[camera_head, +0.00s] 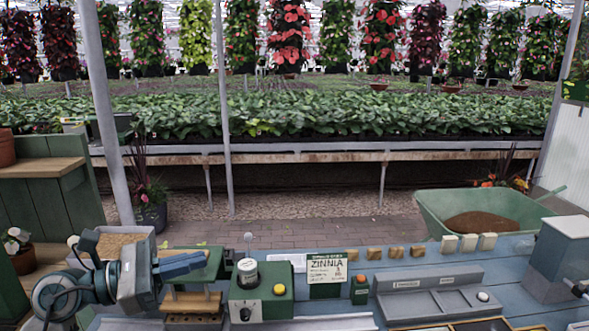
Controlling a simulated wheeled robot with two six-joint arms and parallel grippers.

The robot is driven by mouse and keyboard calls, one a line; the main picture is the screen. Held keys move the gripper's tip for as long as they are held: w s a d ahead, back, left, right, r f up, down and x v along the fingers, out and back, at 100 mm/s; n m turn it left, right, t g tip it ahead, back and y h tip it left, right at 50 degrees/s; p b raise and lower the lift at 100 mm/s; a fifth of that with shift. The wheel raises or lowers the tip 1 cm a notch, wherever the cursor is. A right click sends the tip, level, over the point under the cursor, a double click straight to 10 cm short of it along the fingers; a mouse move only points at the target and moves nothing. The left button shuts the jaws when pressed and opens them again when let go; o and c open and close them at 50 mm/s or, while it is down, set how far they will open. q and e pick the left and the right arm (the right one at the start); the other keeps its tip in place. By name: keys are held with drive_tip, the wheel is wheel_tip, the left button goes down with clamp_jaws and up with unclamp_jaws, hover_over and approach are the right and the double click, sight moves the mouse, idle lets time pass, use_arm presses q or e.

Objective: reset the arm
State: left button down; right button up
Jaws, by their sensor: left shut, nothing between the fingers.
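My left arm comes in from the lower left. Its left gripper (203,260) points to the right, with blue fingers together and nothing held between them. The gripper is in front of a green stand (207,267) at the left of the blue-grey workbench (352,262); whether it touches the stand cannot be told. My right gripper does not show in the head view.
A green box with a yellow button (279,290) and a ZINNIA sign (326,272) stand mid-bench. Grey trays (440,290) and a grey box (560,255) are at the right. A green wheelbarrow (440,215) with soil is behind. Planting benches fill the background.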

use_arm(q)
drive_tip(key=a+n+t+y, duration=0.35)
drive_tip(key=n+t, duration=0.45)
drive_tip(key=n, duration=0.4)
drive_tip(key=a+n+t+y, duration=0.35)
drive_tip(key=n+t, duration=0.55)
drive_tip(key=n, duration=0.4)
drive_tip(key=s+a+f+n+g+y, duration=0.2)
drive_tip(key=a+f+n+g+y, duration=0.15)
drive_tip(key=f+n+y, duration=0.45)
drive_tip(key=s+a+f+n+g+y, duration=0.1)
drive_tip(key=a+f+n+g+y, duration=0.2)
drive_tip(key=a+f+n+y, duration=0.5)
drive_tip(key=s+d+f+n+g+h, duration=0.25)
drive_tip(key=s+f+g, duration=0.25)
drive_tip(key=s+f, duration=0.25)
drive_tip(key=s+d+f+n+g+h, duration=0.1)
drive_tip(key=s+d+f+n+g, duration=0.25)
drive_tip(key=s+f, duration=0.4)
drive_tip(key=s+d+f+n+g+h, duration=0.25)
drive_tip(key=s+f+n+g, duration=0.2)
drive_tip(key=s+f, duration=0.3)
wheel_tip(320, 180, down, 31)
drive_tip(key=a+g+y, duration=0.1)
drive_tip(key=a+g, duration=0.1)
drive_tip(key=a, duration=0.1)
drive_tip(key=s+f+g, duration=0.1)
drive_tip(key=s+f, duration=1.7)
drive_tip(key=shift+s+a, duration=0.3)
